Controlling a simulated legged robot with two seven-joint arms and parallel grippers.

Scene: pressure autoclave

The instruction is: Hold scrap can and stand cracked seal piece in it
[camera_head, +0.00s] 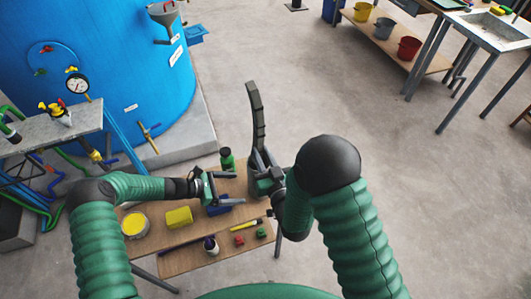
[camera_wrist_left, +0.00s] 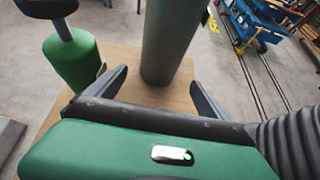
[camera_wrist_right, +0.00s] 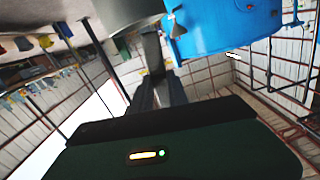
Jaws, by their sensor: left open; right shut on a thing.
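The cracked seal piece (camera_head: 257,115) is a long, dark, curved, ribbed strip, standing up above my right gripper (camera_head: 265,172). That gripper is shut on its lower part; in the right wrist view the strip (camera_wrist_right: 152,52) rises from between the fingers. My left gripper (camera_head: 228,188) is open over the small table, its fingers pointing right. In the left wrist view a smooth grey cylinder (camera_wrist_left: 170,40) shows beyond and between the open fingertips, apart from them; I cannot tell whether it is the scrap can. A blue container (camera_head: 217,208) sits beside the left gripper, partly hidden by it.
The table (camera_head: 185,258) also holds a green bottle (camera_head: 227,160), a yellow container (camera_head: 179,217), a tin with yellow contents (camera_head: 134,224), a small white cup (camera_head: 211,246) and small tools. A blue tank (camera_head: 130,70) stands behind left.

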